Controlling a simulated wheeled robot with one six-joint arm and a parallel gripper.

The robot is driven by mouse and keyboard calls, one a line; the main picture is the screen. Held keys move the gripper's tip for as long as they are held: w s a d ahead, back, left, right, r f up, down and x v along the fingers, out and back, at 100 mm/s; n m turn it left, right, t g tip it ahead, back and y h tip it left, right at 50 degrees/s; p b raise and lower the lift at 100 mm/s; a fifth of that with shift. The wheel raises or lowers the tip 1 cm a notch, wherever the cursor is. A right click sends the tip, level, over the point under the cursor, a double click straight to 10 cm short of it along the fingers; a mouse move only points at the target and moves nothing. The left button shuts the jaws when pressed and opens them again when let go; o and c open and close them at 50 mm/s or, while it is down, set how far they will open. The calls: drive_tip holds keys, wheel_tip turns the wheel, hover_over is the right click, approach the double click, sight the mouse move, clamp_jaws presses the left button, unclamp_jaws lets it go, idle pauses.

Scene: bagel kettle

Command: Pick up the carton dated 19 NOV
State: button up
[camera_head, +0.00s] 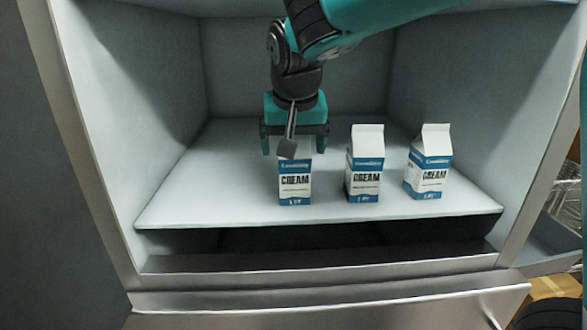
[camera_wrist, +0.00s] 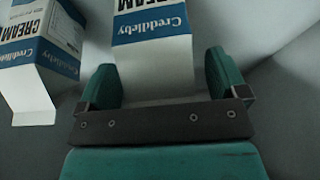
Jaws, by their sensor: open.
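Three white and blue cream cartons stand upright in a row on a shelf: a left carton (camera_head: 295,185), a middle carton (camera_head: 363,170) and a right carton (camera_head: 430,168). No date can be read on any of them. My gripper (camera_head: 294,146) is open, pointing down over the left carton, whose top it partly hides. In the wrist view, my open gripper (camera_wrist: 160,68) has a carton (camera_wrist: 152,40) between and just beyond its two fingers; I cannot tell whether they touch it. A second carton (camera_wrist: 45,45) shows at the left of that view, clear of the fingers.
The cartons stand near the front of the pale shelf (camera_head: 220,205) inside an open fridge-like compartment, with walls on both sides and behind. The shelf is bare left of the cartons and behind them. A dark gap lies below its front edge. A wire basket (camera_head: 567,195) is outside at right.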

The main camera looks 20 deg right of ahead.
drive_tip(key=shift+f, duration=0.1)
drive_tip(key=shift+c, duration=0.2)
clamp_jaws()
